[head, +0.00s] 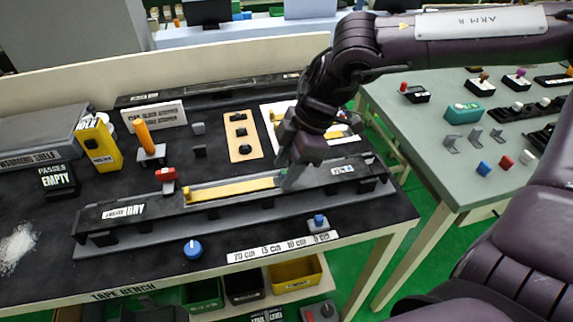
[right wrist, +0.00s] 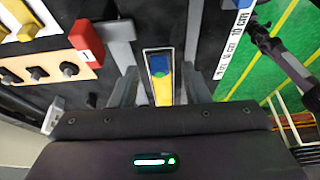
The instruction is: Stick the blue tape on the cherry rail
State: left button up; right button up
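A yellow strip (head: 232,190) lies in a grey channel of the long black tray (head: 125,211) on the bench. Its right end has a small green and blue patch, which shows best in the right wrist view (right wrist: 159,66). I cannot tell whether this patch is tape. My right gripper (head: 287,180) is over that end of the strip; in the right wrist view (right wrist: 161,92) its fingers stand apart on either side of the channel, with nothing gripped. I cannot make out a cherry rail. My left gripper is out of view.
A red-topped clip (head: 166,175) stands at the tray's back edge. A tan board (head: 243,135) with black knobs is behind. A blue knob (head: 192,249) and a length label (head: 282,247) lie in front. A green side table (head: 470,130) holds small parts.

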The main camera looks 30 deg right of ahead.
jog(key=v, duration=0.7)
jog(key=shift+r, duration=0.35)
